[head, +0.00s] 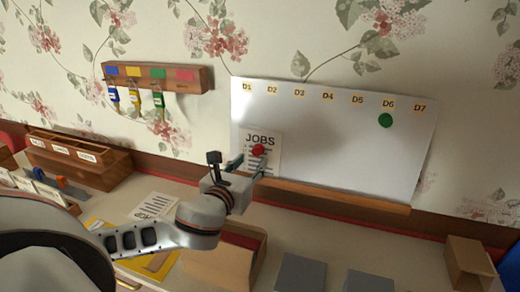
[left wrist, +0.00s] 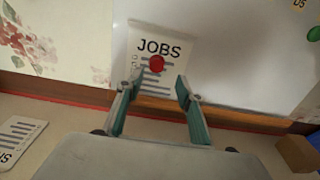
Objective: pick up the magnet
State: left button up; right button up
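A round red magnet (head: 258,150) sits on the JOBS sheet (head: 262,142) at the lower left of the whiteboard (head: 330,165). In the left wrist view the red magnet (left wrist: 156,63) lies on the sheet just beyond and between the fingertips. My left gripper (left wrist: 158,88) is open with nothing between its fingers. It also shows in the head view (head: 249,166), pointing at the board close to the magnet. A green magnet (head: 385,120) is on the board under D6. My right gripper is not in view.
A wooden ledge (head: 340,196) runs below the board. A key rack (head: 190,80) hangs at the upper left. A wooden sorter (head: 105,160) stands left on the counter. A wooden block (head: 468,262) is at right, grey panels (head: 300,272) at the front.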

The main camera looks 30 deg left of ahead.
aim_at(256, 154)
pick_arm(q)
jog(key=shift+a+x, duration=0.2)
jog(key=shift+x, duration=1.35)
jog(key=shift+a+x, duration=0.15)
jog(key=shift+x, duration=1.4)
jog(key=shift+s, duration=0.15)
jog(key=c, duration=0.9)
